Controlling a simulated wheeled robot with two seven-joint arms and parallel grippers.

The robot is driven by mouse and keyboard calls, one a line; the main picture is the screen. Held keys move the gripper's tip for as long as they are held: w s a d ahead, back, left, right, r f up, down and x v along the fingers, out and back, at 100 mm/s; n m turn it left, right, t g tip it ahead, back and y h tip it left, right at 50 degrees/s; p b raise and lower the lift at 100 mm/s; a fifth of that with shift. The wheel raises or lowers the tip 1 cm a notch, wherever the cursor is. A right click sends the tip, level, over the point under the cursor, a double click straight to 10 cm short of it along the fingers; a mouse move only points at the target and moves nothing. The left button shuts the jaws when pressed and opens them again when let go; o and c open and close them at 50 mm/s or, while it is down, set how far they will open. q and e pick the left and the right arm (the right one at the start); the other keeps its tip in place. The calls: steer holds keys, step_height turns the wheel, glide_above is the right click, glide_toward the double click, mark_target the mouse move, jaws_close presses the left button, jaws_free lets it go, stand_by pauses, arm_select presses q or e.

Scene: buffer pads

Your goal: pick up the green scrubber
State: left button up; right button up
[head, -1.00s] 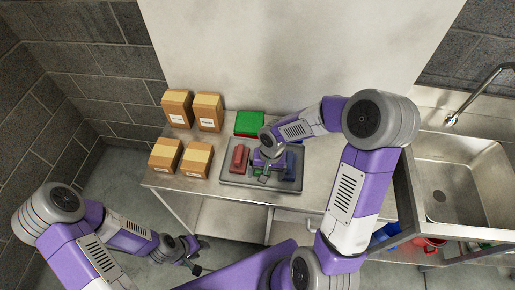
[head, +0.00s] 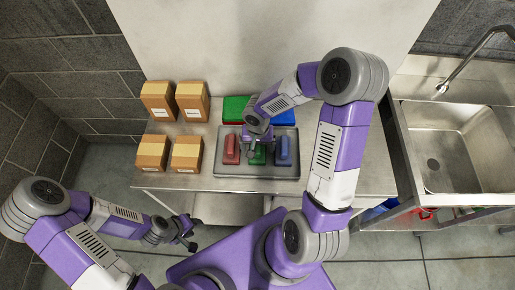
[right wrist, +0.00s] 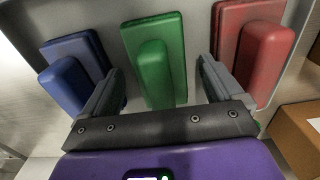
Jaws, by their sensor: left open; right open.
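The green scrubber (head: 259,157) stands in the middle of a grey tray (head: 232,185), partly hidden in the head view by my right gripper (head: 257,145). In the right wrist view the green scrubber (right wrist: 155,75) has a flat pad and a raised rounded handle. My right gripper (right wrist: 160,80) is open, with one finger on each side of the handle and visible gaps to both. Whether the fingertips are down at handle height is hard to tell. My left gripper (head: 190,241) is open and empty, low in front of the table, away from the tray.
A red scrubber (head: 231,150) and a blue scrubber (head: 283,151) flank the green one closely. Behind the tray lie a green pad (head: 235,108) and a blue pad (head: 284,117). Several cardboard boxes (head: 187,153) stand at left. A sink (head: 455,140) is at right.

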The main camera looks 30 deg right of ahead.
steer(key=c, duration=1.3)
step_height(320, 180, up, 10)
steer(key=shift+r+p, duration=0.1)
steer(key=shift+p, duration=0.95)
